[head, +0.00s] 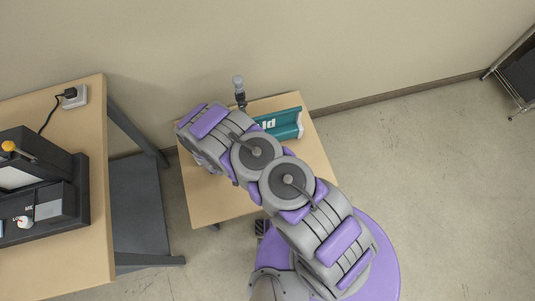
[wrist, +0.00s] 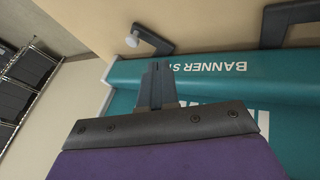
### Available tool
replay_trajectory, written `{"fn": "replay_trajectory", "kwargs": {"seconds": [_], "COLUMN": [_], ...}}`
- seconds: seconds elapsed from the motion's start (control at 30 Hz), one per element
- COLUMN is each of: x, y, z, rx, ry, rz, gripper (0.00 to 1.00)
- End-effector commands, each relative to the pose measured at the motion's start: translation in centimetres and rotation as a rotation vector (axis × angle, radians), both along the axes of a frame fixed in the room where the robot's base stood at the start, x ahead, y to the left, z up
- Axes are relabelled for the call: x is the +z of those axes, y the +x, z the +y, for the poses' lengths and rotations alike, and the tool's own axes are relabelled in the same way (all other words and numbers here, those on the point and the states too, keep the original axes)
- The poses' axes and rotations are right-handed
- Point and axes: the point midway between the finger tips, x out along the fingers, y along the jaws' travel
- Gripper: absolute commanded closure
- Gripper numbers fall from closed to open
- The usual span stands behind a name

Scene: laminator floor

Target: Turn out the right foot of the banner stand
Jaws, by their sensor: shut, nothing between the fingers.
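The banner stand (head: 287,123) is a teal case with white lettering on a small wooden table; my arm covers part of it in the head view. In the wrist view the teal case (wrist: 215,70) fills the middle, with its pale end cap to the left. A dark foot (wrist: 153,40) with a round white tip lies beside the case near that end. A second dark foot (wrist: 290,14) is partly seen at top right. My gripper (wrist: 158,72) is shut and empty, its fingers in front of the case; contact cannot be told. In the head view my arm hides it.
A dark upright piece with a pale knob (head: 238,84) shows at the back edge of the small table (head: 217,203). A larger bench (head: 92,110) with a black machine (head: 50,190) stands at left. A wire rack (head: 518,75) is at far right. Floor between is clear.

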Motion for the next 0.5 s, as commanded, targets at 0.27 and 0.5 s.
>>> {"fn": "replay_trajectory", "kwargs": {"seconds": [0.27,0.5], "x": [-1.4,-5.4], "y": [0.9,2.7], "z": [-0.6,-2.2], "rx": [0.021,0.019], "ry": [-0.017,-0.018], "rz": [-0.015,-0.013], "gripper": [1.00,1.00]}}
